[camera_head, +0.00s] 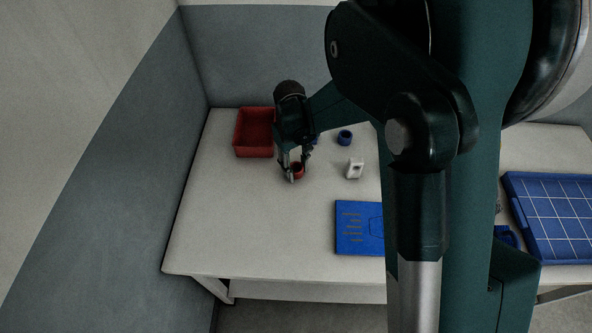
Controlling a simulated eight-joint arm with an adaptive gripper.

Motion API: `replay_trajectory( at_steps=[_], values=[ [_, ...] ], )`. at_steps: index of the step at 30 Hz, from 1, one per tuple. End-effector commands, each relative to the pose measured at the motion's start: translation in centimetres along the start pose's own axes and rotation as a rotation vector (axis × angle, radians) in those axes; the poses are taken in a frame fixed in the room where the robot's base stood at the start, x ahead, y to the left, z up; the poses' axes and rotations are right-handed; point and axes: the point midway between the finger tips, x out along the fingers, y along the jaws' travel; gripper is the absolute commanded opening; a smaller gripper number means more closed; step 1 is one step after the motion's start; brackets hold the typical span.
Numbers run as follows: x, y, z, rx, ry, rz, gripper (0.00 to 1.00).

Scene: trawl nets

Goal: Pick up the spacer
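A small red ring-shaped piece (299,171), which may be the spacer, stands on the white table. My gripper (294,173) points down right at it, with one finger in front of its left side. The other finger is partly hidden behind it, so I cannot tell whether the fingers touch or grip it. A white block with a hole (355,168) stands to the right. Which of these is the spacer is not clear.
A red bin (241,151) stands at the table's back left, close behind my gripper. A blue panel (358,245) lies nearer the front. A blue gridded tray (552,230) lies at the right. The table's (225,220) front left is clear. My arm hides the middle right.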

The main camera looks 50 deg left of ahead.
Motion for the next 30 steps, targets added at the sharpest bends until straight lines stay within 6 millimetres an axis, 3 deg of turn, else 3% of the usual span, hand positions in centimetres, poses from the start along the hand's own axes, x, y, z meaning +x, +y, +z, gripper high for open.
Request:
replay_trajectory(
  at_steps=[16,30],
  values=[
    [-0.9,0.0,0.1,0.0,0.0,0.0,0.2],
    [-7.1,0.0,0.9,0.0,0.0,0.0,0.2]
  ],
)
